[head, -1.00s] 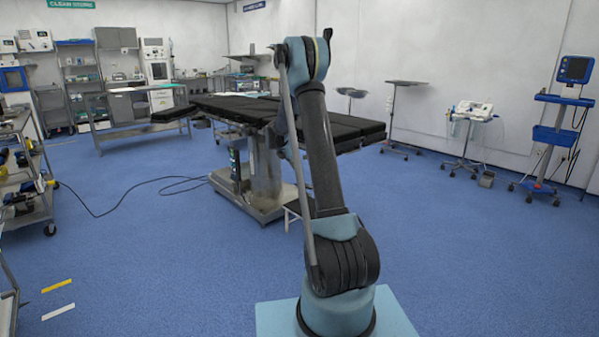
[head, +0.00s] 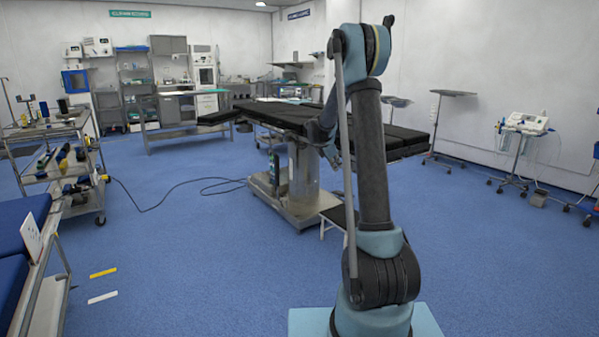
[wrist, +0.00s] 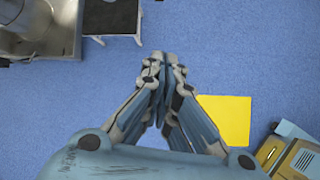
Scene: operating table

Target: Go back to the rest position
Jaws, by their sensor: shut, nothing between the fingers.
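My gripper (wrist: 163,62) shows in the wrist view, pointing down over the blue floor. Its two fingers meet at the tips, and nothing is between them. In the head view my arm stands upright and folded, right of the middle; the gripper itself cannot be made out there. The black-topped operating table (head: 283,113) is behind my arm, which hides part of it.
A yellow floor marker (wrist: 225,119) lies right of the fingers in the wrist view. A step stool (wrist: 112,18) is at its top. In the head view a loaded cart (head: 60,165) stands left, a cable (head: 150,206) crosses the floor, and a device stand (head: 522,150) is right.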

